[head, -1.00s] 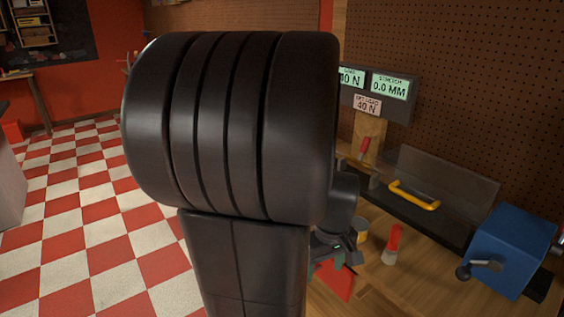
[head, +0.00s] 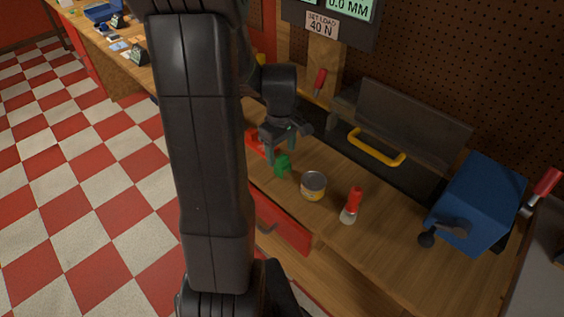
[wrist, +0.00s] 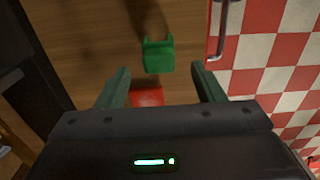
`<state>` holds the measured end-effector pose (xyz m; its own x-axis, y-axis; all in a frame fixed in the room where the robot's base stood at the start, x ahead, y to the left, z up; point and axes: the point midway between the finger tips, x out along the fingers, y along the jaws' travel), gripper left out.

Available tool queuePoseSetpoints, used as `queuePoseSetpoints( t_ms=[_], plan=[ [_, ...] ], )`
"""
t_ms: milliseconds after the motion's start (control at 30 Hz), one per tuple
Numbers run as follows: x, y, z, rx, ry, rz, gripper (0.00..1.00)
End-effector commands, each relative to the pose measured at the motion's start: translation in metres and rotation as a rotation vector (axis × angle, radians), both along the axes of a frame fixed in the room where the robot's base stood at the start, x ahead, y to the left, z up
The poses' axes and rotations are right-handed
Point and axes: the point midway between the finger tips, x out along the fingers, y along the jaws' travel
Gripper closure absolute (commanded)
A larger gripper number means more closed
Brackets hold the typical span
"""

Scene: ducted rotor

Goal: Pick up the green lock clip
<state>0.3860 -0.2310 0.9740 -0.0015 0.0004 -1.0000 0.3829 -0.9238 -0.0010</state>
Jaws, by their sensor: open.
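The green lock clip (head: 283,165) sits on the wooden bench near its front edge, left of a can. In the wrist view the clip (wrist: 158,55) lies ahead of the fingertips, near the middle between their lines, with bare wood around it. My gripper (head: 280,148) is just behind and above the clip in the head view, pointing down. In the wrist view my gripper (wrist: 160,77) shows its two green fingers spread apart with nothing held between them. Whether a finger touches the clip cannot be told.
A red object (wrist: 147,97) lies on the bench between the fingers' lines. A can (head: 313,186), a red-capped bottle (head: 351,205) and a blue box (head: 478,203) stand to the right. A grey bin with a yellow handle (head: 376,149) is behind. A drawer handle (wrist: 221,30) juts past the edge.

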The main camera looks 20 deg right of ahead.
Motion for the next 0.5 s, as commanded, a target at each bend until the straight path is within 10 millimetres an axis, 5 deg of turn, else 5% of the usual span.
queuePoseSetpoints(
  t_ms=[500],
  plan=[
    [-0.007,-0.004,-0.05,0.001,0.003,0.0,0.38]
  ],
)
